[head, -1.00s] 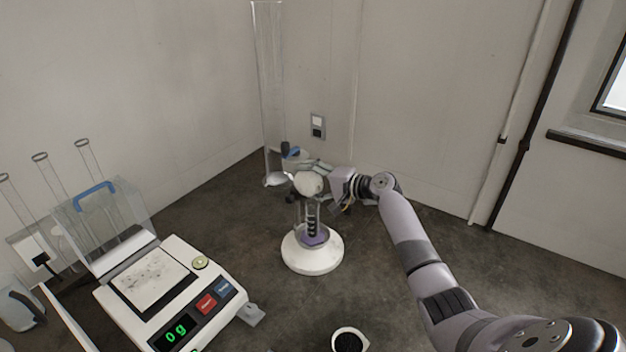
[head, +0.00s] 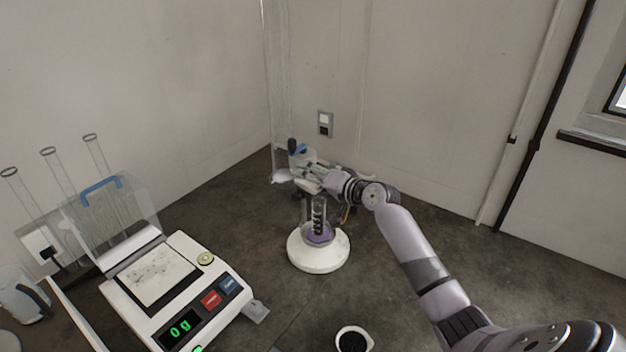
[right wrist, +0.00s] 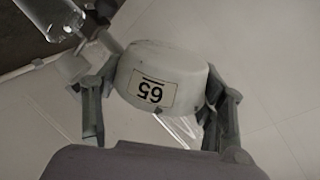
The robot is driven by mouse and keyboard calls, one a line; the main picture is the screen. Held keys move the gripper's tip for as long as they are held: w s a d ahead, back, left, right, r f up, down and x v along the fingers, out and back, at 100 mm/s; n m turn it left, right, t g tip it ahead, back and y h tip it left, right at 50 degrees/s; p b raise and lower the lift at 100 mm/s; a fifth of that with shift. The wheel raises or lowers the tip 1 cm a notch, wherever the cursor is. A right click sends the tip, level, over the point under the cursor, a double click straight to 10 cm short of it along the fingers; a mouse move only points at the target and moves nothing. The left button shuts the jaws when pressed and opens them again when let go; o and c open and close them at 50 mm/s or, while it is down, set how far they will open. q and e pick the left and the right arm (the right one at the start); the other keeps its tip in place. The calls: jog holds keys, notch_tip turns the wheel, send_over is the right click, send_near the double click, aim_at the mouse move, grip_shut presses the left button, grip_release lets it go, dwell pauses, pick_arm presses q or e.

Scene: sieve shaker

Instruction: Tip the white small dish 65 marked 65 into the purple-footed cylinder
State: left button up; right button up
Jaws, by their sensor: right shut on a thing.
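The white small dish (right wrist: 162,75), marked 65, is held between the two fingers of my right gripper (right wrist: 160,92) in the right wrist view. Its label appears upside down there. In the head view my right gripper (head: 304,172) is above and behind the purple-footed cylinder; the dish is hard to make out there. The cylinder (head: 319,212) is clear, with a purple foot (head: 319,236) over a round white base (head: 318,257). The dish's inside is hidden. My left gripper is not in view.
A tall clear tube (head: 278,90) stands in the back corner, close to my right gripper. A balance (head: 178,290) reading 0 g is at the left. A small white cup with dark contents (head: 353,341) is at the front. The counter on the right is mostly clear.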

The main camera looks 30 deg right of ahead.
jog(key=shift+s+a+r+n+t+h, duration=0.1)
jog(key=shift+s+a+n+t+h, duration=0.15)
jog(key=shift+n, duration=0.3)
jog(key=shift+a+r+n+t+h, duration=0.15)
jog(key=shift+a+n, duration=0.15)
jog(key=shift+n, duration=0.25)
jog(key=shift+f+n+b, duration=0.3)
jog(key=shift+b, duration=0.1)
jog(key=shift+a+f+n+h+b, duration=0.1)
jog(key=shift+a+n+h+b, duration=0.1)
jog(key=shift+n+h+b, duration=0.3)
jog(key=shift+s+a+n+t, duration=0.15)
jog(key=shift+n+t, duration=0.25)
jog(key=shift+n, duration=0.3)
jog(key=shift+a+r+n, duration=0.1)
jog(key=shift+r+n, duration=0.15)
jog(key=shift+n, duration=0.05)
